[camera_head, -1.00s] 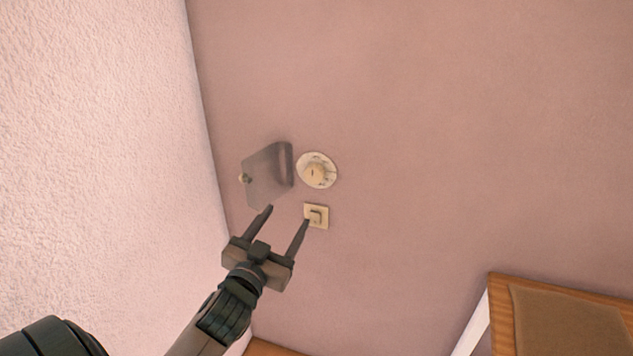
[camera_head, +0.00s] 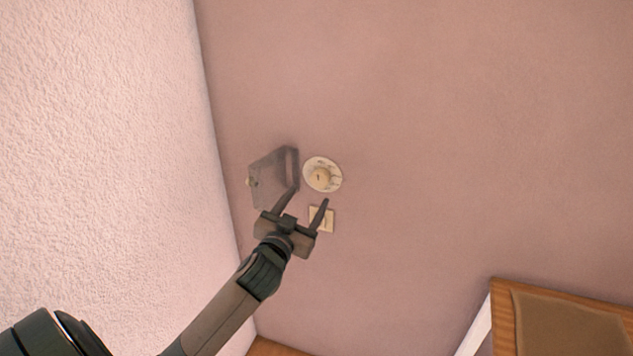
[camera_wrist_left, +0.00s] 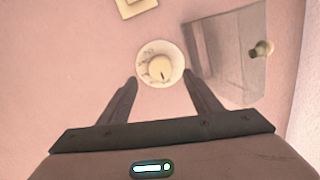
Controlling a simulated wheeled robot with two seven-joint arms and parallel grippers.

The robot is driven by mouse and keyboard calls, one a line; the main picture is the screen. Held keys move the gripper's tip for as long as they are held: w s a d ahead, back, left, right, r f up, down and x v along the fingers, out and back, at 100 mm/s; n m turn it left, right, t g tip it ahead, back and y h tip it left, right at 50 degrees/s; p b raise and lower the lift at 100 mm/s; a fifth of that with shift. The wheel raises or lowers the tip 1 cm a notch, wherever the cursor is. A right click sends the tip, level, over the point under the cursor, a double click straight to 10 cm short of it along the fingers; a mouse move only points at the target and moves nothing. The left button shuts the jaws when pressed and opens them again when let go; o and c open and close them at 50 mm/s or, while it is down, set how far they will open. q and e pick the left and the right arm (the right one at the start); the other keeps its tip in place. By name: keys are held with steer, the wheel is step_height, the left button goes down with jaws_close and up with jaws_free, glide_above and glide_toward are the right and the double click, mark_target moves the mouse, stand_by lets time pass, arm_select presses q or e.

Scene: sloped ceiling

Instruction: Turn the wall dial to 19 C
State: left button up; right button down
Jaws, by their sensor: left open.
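The wall dial (camera_head: 323,174) is a round cream plate with a raised knob at its middle, on the pink wall. Its markings are too small to read. In the left wrist view the dial (camera_wrist_left: 160,64) lies ahead of the fingertips, between their lines. My left gripper (camera_head: 311,194) is open and empty, just below the dial in the head view and apart from the knob. Its two fingers also show in the left wrist view (camera_wrist_left: 160,82). My right gripper is in neither view.
A grey translucent cover (camera_head: 272,179) with a small knob stands swung open left of the dial. A square cream switch (camera_head: 321,219) sits below the dial, partly behind a finger. A wooden-edged piece of furniture (camera_head: 560,315) is at lower right. The wall to the right is clear.

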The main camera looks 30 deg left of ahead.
mark_target(318, 183)
arm_select(q)
steer(key=p+x, duration=0.1)
steer(key=x, duration=0.5)
steer(key=shift+w, duration=0.35)
steer(key=shift+w+a, duration=0.1)
steer(key=shift+w, duration=0.4)
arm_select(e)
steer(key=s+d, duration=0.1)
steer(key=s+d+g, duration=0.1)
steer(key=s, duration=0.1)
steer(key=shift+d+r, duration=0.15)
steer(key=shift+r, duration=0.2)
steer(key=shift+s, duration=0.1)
arm_select(q)
steer(key=c, duration=1.1)
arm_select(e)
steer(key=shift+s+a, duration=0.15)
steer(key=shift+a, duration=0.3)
